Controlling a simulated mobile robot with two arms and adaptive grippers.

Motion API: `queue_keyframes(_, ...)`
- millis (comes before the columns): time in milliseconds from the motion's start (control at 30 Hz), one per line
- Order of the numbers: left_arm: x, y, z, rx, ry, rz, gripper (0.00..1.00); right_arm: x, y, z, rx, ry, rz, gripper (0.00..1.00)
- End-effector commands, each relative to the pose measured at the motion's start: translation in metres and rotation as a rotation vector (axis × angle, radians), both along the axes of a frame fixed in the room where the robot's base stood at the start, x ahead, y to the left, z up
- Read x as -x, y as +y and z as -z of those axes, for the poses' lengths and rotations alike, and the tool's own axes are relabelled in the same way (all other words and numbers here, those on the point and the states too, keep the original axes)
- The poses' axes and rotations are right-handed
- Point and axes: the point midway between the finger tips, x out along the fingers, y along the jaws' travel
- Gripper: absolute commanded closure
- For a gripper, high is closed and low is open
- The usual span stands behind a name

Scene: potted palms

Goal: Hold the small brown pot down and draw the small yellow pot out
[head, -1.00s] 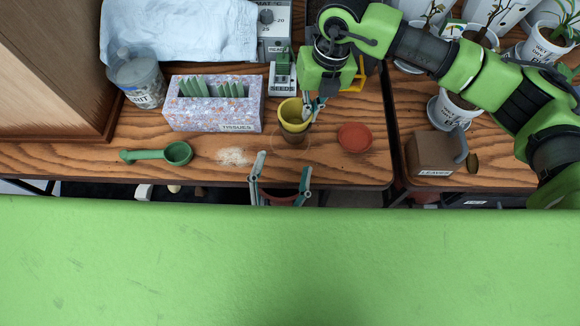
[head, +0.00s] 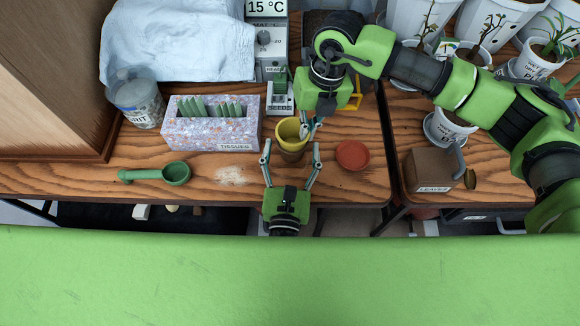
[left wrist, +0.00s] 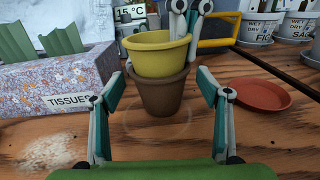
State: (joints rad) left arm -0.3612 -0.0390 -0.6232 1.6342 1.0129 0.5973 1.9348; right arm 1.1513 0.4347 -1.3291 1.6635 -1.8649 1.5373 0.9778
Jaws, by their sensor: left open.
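The small yellow pot (head: 287,129) sits nested in the small brown pot (head: 292,156), upright on the wooden table. In the left wrist view, the yellow pot (left wrist: 158,55) stands well above the rim of the brown pot (left wrist: 162,97). My left gripper (head: 292,147) is open, its fingers spread on either side of the brown pot's near side, apart from it. Its fingers (left wrist: 160,95) frame the pot in the left wrist view. My right gripper (head: 309,129) is at the yellow pot's right rim, its fingertips seemingly astride the wall; whether they grip it is unclear.
A tissue box (head: 211,125) stands to the left, with a green scoop (head: 174,174) and spilled grains (head: 234,176) in front. A red saucer (head: 352,156) lies to the right. The table's front edge is near.

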Motion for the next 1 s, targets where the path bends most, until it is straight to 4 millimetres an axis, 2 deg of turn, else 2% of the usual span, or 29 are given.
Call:
queue_keyframes(200,-0.019,-0.001,0.0,0.001,0.001,0.0,0.31,0.0,0.0,0.0,0.0,0.0,0.0,1.0)
queue_keyframes(533,-0.022,-0.002,0.0,0.0,0.0,0.0,0.31,0.0,0.0,0.0,0.0,0.0,0.0,1.0)
queue_keyframes(700,-0.022,-0.002,0.0,0.0,0.0,0.0,0.72,0.0,0.0,0.0,0.0,0.0,0.0,1.0)
queue_keyframes(767,-0.022,-0.002,0.0,0.0,0.0,0.0,0.72,0.0,0.0,0.0,0.0,0.0,0.0,1.0)
queue_keyframes(800,-0.022,-0.002,0.0,0.0,0.0,0.0,0.56,0.0,0.0,0.0,0.0,0.0,0.0,1.0)
queue_keyframes(867,-0.022,-0.002,0.0,0.0,0.0,0.0,0.71,0.0,0.0,0.0,0.0,0.0,0.0,1.0)
queue_keyframes(1000,-0.022,-0.002,0.0,0.0,0.0,0.0,0.72,0.0,0.0,0.0,0.0,0.0,0.0,1.0)
